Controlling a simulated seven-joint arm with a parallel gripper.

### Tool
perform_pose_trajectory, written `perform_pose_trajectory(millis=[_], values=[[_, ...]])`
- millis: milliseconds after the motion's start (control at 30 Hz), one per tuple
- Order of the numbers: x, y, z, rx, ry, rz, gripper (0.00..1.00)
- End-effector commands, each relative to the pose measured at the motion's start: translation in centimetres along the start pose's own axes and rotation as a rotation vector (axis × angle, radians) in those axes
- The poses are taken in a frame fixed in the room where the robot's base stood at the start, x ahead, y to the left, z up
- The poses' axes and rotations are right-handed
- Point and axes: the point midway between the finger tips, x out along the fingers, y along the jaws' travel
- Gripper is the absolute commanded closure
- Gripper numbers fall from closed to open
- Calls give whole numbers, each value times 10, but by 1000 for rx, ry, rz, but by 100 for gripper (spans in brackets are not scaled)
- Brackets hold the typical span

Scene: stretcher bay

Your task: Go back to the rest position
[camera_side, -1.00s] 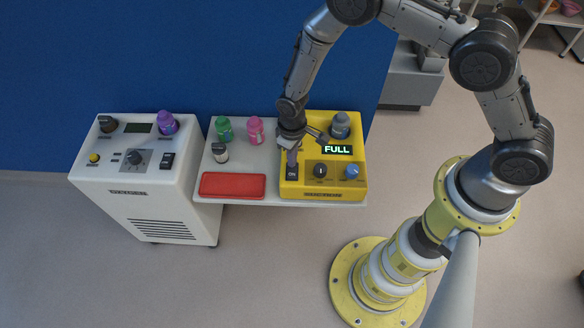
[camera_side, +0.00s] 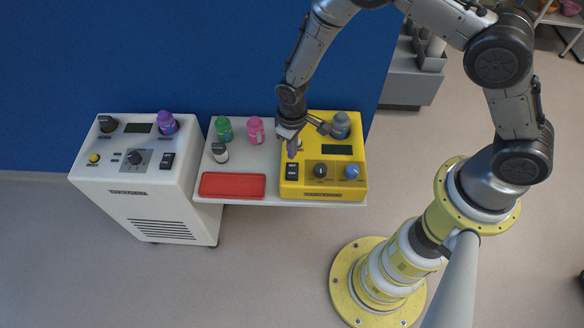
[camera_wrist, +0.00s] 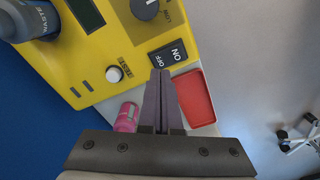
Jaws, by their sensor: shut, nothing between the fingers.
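My gripper (camera_side: 292,150) is shut and empty. Its fingertips are above the left part of the yellow machine (camera_side: 330,187), near the black ON/OFF rocker switch (camera_side: 292,170). In the wrist view the shut fingers (camera_wrist: 160,75) point at the edge of the rocker switch (camera_wrist: 169,56); a small gap or light contact cannot be told apart there. The machine's display (camera_side: 337,149) is dark. Its black knob (camera_side: 320,170) and blue button (camera_side: 351,171) show. A grey-blue bottle (camera_side: 340,125) stands at its back right, and a white button (camera_wrist: 114,74) shows in the wrist view.
On the shelf (camera_side: 270,160) left of the yellow machine are a green bottle (camera_side: 224,129), a pink bottle (camera_side: 256,130), a white dark-capped bottle (camera_side: 219,153) and a red tray (camera_side: 232,185). A white machine (camera_side: 150,205) with a purple bottle (camera_side: 167,122) stands farther left. A blue wall (camera_side: 120,55) is behind.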

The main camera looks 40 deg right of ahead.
Motion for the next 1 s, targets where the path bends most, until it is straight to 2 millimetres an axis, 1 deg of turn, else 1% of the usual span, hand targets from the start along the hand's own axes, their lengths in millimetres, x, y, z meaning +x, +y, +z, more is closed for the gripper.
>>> perform_pose_trajectory(millis=[200,333,667,767,867,967,1000], values=[[-17,0,0,0,1,0,100],[-24,0,0,0,0,0,100],[-27,0,0,0,-1,0,100],[-29,3,-2,8,5,0,100],[-51,9,-16,23,56,-2,100],[-97,21,-36,51,152,-4,100],[-121,27,-41,63,196,-5,100]])
